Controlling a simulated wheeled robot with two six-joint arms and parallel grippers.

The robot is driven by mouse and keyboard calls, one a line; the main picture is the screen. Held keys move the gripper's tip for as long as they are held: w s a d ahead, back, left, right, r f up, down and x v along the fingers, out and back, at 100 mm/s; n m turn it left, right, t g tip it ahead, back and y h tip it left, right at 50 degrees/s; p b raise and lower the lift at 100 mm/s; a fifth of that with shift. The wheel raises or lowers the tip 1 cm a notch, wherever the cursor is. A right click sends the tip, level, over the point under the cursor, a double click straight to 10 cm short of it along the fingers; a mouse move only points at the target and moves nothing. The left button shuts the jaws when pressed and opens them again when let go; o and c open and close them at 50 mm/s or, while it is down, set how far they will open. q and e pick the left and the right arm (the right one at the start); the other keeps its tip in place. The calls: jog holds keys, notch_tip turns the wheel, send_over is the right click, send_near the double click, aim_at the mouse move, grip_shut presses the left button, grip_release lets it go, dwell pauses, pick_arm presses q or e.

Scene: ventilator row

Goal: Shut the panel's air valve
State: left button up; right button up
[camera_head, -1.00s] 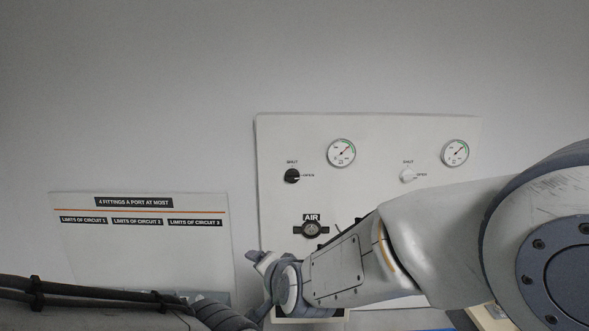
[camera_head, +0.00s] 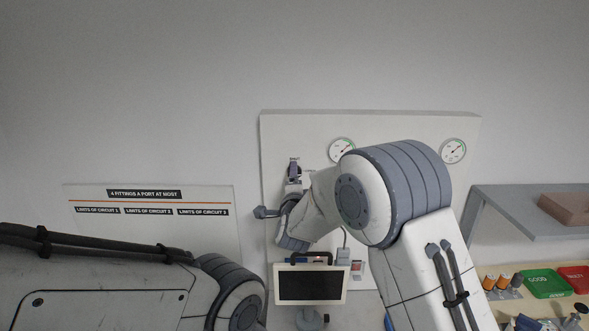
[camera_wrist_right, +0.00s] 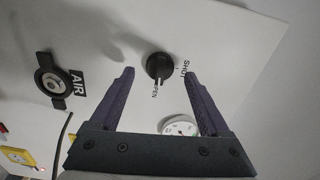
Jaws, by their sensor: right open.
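The panel's black valve knob (camera_wrist_right: 160,66) sits between the SHUT and OPEN labels in the right wrist view, with its white mark toward OPEN. The AIR outlet (camera_wrist_right: 52,82) is on the same white panel (camera_head: 290,125). My right gripper (camera_wrist_right: 160,73) is open, its fingers on either side of the knob in that view; I cannot tell whether they touch it. In the head view my right gripper (camera_head: 294,168) is at the panel's upper left and hides the knob. My left arm shows at the lower left, but its gripper is out of view.
Two gauges (camera_head: 342,150) (camera_head: 453,151) are on the panel. A monitor (camera_head: 310,284) stands below it. A sign board (camera_head: 150,195) is to the left. At right are a grey shelf (camera_head: 520,212) with a brown box (camera_head: 565,207), a green GOOD tray (camera_head: 545,284) and a red tray (camera_head: 576,279).

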jog(key=shift+w, duration=0.9)
grip_shut()
jog(key=n+b, duration=0.5)
jog(key=n, duration=1.2)
dwell(0.4)
grip_release()
